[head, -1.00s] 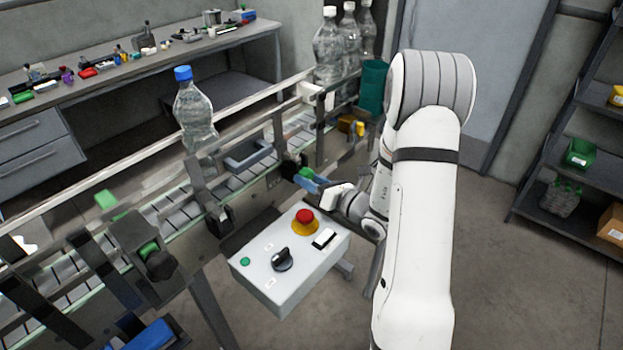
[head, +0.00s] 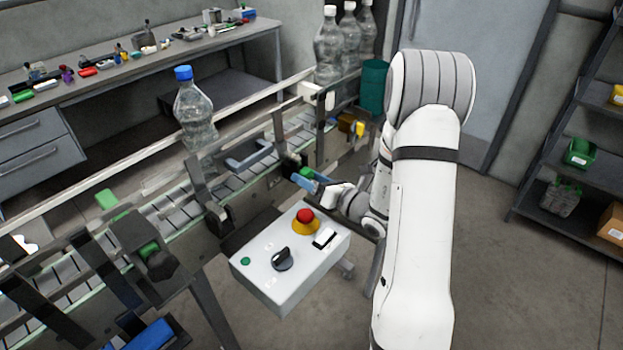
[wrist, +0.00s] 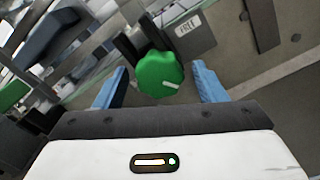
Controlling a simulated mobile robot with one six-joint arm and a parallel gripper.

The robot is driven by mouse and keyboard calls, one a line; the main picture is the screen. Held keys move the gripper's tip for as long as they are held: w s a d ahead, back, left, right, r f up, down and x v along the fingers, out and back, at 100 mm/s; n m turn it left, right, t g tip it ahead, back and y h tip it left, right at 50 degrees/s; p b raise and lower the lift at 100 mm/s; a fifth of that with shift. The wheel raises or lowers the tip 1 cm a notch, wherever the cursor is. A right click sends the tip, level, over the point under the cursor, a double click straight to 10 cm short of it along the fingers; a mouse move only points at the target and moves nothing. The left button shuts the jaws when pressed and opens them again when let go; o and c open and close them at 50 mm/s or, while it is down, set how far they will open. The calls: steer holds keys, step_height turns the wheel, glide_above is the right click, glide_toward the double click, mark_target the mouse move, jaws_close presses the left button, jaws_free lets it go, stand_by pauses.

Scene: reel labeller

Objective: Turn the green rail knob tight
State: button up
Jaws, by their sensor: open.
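The green rail knob (wrist: 160,76) is a lobed knob with a white pointer line. In the wrist view it sits between and slightly beyond the two blue fingertips of my gripper (wrist: 157,84), with a gap on each side. The pointer line aims to the lower right. In the head view my gripper (head: 307,181) is at the conveyor's near side, and the green knob (head: 307,172) shows partly behind its blue fingers. My gripper is open and empty.
A label reading "FREE" (wrist: 188,25) is beside the knob. A control box (head: 262,284) with a red button (head: 305,215) stands just below my gripper. A blue-capped bottle (head: 194,110) stands on the conveyor (head: 170,218). Another green knob (head: 150,248) is at the left.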

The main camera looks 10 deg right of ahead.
steer(key=shift+s+d+f, duration=0.1)
steer(key=shift+s+d, duration=0.2)
steer(key=b+v, duration=0.2)
steer(key=v, duration=0.5)
steer(key=shift+a, duration=0.1)
